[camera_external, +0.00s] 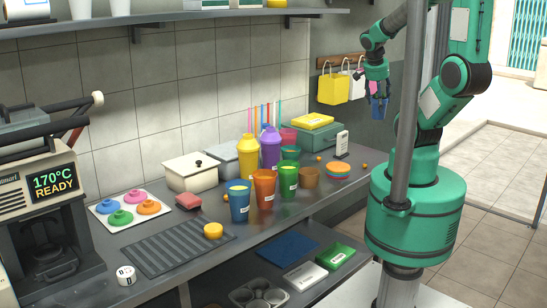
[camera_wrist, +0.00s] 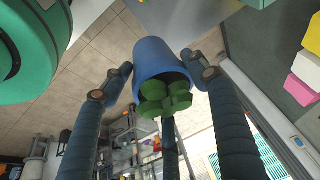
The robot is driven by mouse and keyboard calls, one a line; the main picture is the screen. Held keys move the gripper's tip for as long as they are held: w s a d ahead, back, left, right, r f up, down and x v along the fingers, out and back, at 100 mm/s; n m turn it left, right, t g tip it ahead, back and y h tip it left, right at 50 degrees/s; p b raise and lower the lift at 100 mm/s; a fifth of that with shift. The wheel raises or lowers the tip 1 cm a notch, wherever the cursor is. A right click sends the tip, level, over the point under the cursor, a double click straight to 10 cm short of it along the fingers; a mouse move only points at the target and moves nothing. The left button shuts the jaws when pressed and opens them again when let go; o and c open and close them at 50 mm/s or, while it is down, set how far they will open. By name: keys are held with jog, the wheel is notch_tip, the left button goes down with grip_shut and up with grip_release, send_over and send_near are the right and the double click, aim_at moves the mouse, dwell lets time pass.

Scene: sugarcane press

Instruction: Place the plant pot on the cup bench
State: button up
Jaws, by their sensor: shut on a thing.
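The plant pot is blue with a green plant and hangs in my gripper (camera_external: 377,92), to the right of and above the bench. In the wrist view the blue plant pot (camera_wrist: 158,58) sits between the dark fingers, which are shut on its sides; its green plant (camera_wrist: 163,98) faces the camera. In the external view the pot (camera_external: 379,109) is small and partly covered by the fingers. The cup bench (camera_external: 335,197) is the grey counter bearing several coloured cups: blue (camera_external: 239,203), orange (camera_external: 264,190), green (camera_external: 288,184) and brown (camera_external: 309,178).
A yellow shaker (camera_external: 247,160) and purple shaker (camera_external: 270,150) stand behind the cups. A green box (camera_external: 318,138) and stacked coloured discs (camera_external: 338,171) occupy the right end. A metal pole (camera_external: 405,120) stands before my arm. Yellow and white bags (camera_external: 334,89) hang on the wall.

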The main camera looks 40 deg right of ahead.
aim_at(385, 103)
jog(key=shift+s+d+f+m, duration=0.15)
jog(key=shift+s+d+m, duration=0.1)
jog(key=shift+s, duration=0.35)
jog(key=shift+s+d+f+m, duration=0.15)
jog(key=shift+s+d, duration=0.1)
jog(key=shift+s, duration=0.3)
jog(key=shift+s+f, duration=0.2)
jog(key=shift+f, duration=0.7)
notch_tip(385, 103, down, 16)
jog(key=shift+w+f, duration=0.15)
jog(key=shift+w, duration=0.05)
jog(key=w+d+f, duration=0.1)
jog(key=w+d, duration=0.8)
jog(key=w, duration=0.3)
jog(key=shift+f+b, duration=0.2)
jog(key=shift+b, duration=0.25)
jog(key=shift+d, duration=0.15)
jog(key=shift+w+d+f+b, duration=0.15)
jog(key=shift+f+b, duration=0.15)
jog(key=shift+f, duration=0.6)
jog(key=shift+w+d+f+b, duration=0.15)
jog(key=shift+f+b, duration=0.1)
jog(key=shift+f, duration=0.65)
